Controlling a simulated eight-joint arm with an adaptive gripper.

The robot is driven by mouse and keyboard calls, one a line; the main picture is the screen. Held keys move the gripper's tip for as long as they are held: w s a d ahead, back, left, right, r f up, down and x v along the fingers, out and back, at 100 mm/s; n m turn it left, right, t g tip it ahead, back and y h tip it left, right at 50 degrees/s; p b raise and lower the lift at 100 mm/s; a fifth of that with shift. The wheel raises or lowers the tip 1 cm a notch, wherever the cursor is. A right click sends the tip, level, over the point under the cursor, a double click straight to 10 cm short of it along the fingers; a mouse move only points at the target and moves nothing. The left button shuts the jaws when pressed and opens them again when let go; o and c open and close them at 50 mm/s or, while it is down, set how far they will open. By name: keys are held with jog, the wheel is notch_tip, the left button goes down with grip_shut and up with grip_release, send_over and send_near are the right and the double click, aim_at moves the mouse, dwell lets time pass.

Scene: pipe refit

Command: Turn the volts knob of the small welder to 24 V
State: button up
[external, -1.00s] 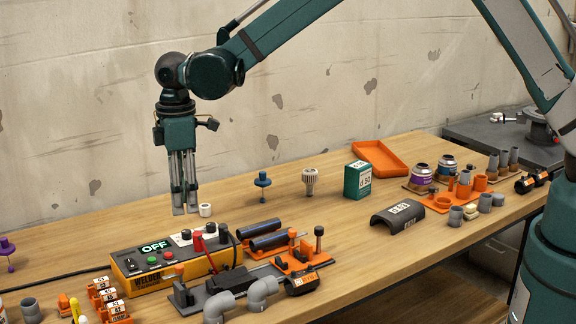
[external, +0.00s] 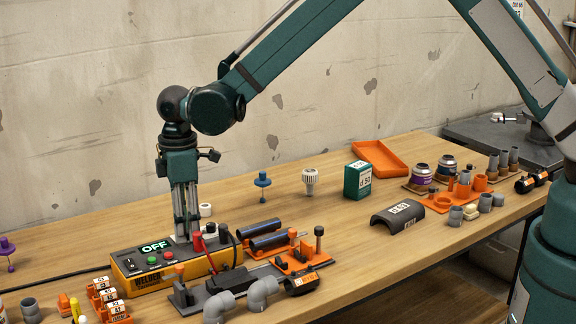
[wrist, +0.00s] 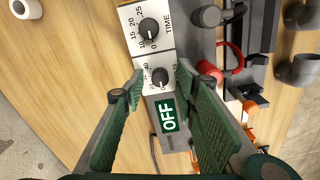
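The small welder (external: 172,279) is a yellow and black box near the front left of the table, its display (external: 155,247) reading OFF. In the wrist view two black knobs sit on white dial plates. One is the TIME knob (wrist: 148,28). The other knob (wrist: 159,76), nearer the OFF display, has a numbered dial whose name is hidden; its exact setting is too small to read. My gripper (external: 187,239) points down over the welder's top. In the wrist view my gripper (wrist: 159,72) is open, with a finger on either side of this knob. Contact cannot be told.
Red and black plugs (external: 210,228) stand beside the dials, close to my fingers. A white cylinder (external: 206,210) stands just behind the welder. Dark blue pipes (external: 268,242) and an orange clamp fixture (external: 305,257) lie to the right.

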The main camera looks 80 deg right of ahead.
jog(key=shift+f, duration=0.1)
jog(key=c, duration=0.9)
jog(key=shift+m, duration=0.3)
jog(key=m+b, duration=0.1)
jog(key=m, duration=0.2)
jog(key=shift+f+b, duration=0.1)
jog(key=shift+b, duration=0.3)
jog(key=shift+d+m+b, duration=0.1)
jog(key=shift+m+b, duration=0.65)
jog(key=shift+m, duration=1.95)
jog(key=o, duration=0.9)
